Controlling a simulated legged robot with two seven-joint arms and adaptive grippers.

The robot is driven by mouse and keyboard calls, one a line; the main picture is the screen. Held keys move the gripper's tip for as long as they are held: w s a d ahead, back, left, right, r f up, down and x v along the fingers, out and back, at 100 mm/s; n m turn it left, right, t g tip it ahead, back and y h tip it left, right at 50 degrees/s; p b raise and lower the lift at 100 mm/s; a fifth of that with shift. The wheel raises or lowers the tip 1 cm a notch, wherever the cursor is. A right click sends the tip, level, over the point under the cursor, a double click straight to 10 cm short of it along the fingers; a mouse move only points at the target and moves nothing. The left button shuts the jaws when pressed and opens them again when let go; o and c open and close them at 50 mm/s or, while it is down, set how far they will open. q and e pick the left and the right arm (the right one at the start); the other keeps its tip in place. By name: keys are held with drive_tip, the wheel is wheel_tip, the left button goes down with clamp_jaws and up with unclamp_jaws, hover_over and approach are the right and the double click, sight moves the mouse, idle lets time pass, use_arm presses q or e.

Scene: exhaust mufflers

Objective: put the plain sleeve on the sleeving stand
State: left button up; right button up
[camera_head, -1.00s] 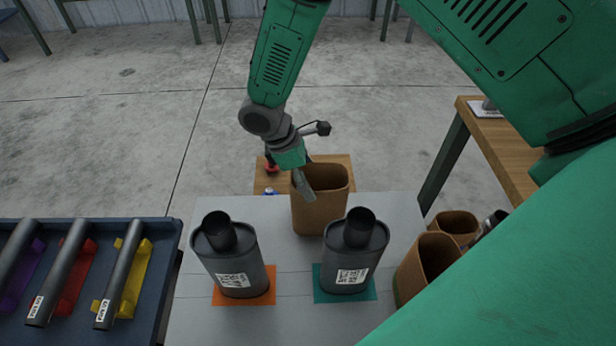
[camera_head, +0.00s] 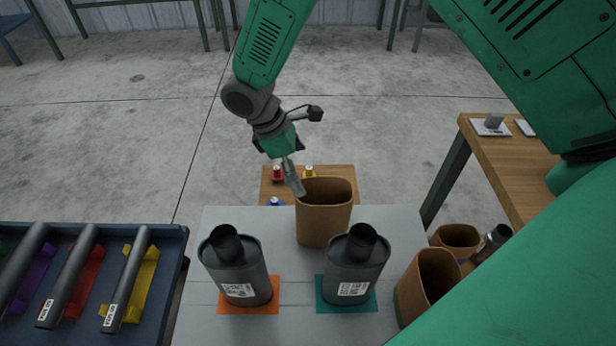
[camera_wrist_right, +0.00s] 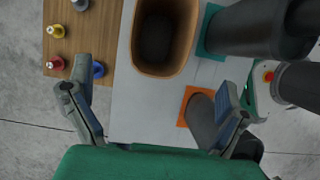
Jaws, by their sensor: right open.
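A brown open-topped sleeve (camera_head: 324,222) with no visible marking stands upright at the back middle of the grey table, behind and between two dark mufflers. It also shows in the right wrist view (camera_wrist_right: 187,50), ahead of the fingers and apart from them. My right gripper (camera_head: 293,182) is at the sleeve's upper left rim in the head view; whether it touches there is unclear. In the right wrist view my right gripper (camera_wrist_right: 147,100) has its fingers wide apart with nothing between the tips. I cannot tell a separate sleeving stand under the sleeve. My left gripper is out of view.
Mufflers stand on an orange mat (camera_head: 262,308) and a teal mat (camera_head: 350,305). Brown sleeves (camera_head: 430,280) are at the right. A blue tray (camera_head: 172,265) holds pipes at the left. A wooden surface (camera_head: 338,172) with small coloured items lies behind the table.

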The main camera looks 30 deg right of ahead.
drive_tip(key=v, duration=0.3)
drive_tip(key=shift+r+p, duration=0.2)
drive_tip(key=shift+p, duration=0.1)
